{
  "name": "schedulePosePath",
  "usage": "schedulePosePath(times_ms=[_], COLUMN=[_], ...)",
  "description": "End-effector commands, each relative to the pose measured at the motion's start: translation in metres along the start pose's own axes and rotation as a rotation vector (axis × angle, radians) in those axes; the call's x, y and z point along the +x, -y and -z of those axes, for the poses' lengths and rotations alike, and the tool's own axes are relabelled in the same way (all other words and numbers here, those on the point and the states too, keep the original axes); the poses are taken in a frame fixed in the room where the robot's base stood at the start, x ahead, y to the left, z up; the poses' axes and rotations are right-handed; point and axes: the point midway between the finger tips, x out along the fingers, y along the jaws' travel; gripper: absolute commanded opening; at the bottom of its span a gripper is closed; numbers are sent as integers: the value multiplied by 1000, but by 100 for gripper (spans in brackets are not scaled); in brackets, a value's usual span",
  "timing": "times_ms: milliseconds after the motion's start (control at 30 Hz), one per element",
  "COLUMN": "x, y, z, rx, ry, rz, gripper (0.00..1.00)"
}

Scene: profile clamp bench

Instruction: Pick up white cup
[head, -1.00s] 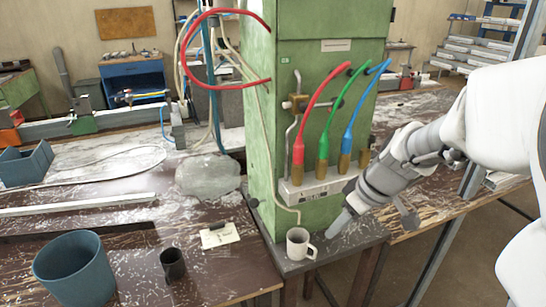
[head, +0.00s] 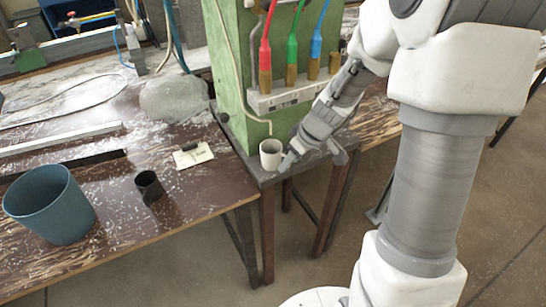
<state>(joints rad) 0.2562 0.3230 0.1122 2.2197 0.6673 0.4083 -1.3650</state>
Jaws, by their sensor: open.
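The white cup (head: 270,154) stands upright on the small dark stand at the foot of the green cabinet. My gripper (head: 315,158) is just right of the cup, tilted down toward it, with its fingers spread and nothing seen between them. The left finger's tip is close to the cup's right side and overlaps it in the picture. I cannot tell whether they touch. The cup's handle is not clearly visible behind that finger.
The green cabinet (head: 238,85) with red, green and blue hoses rises behind the cup. On the brown table (head: 165,228) to the left are a blue-grey bucket (head: 50,205), a small black cup (head: 149,187), a paper tag (head: 193,155) and a grey rock (head: 174,98).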

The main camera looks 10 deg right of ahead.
Motion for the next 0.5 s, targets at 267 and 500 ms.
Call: schedulePosePath(times_ms=[267,500], x=[21,21], y=[0,0], z=[1,1], rx=[0,0], ry=[-1,-1], rz=[0,-1], gripper=[49,38])
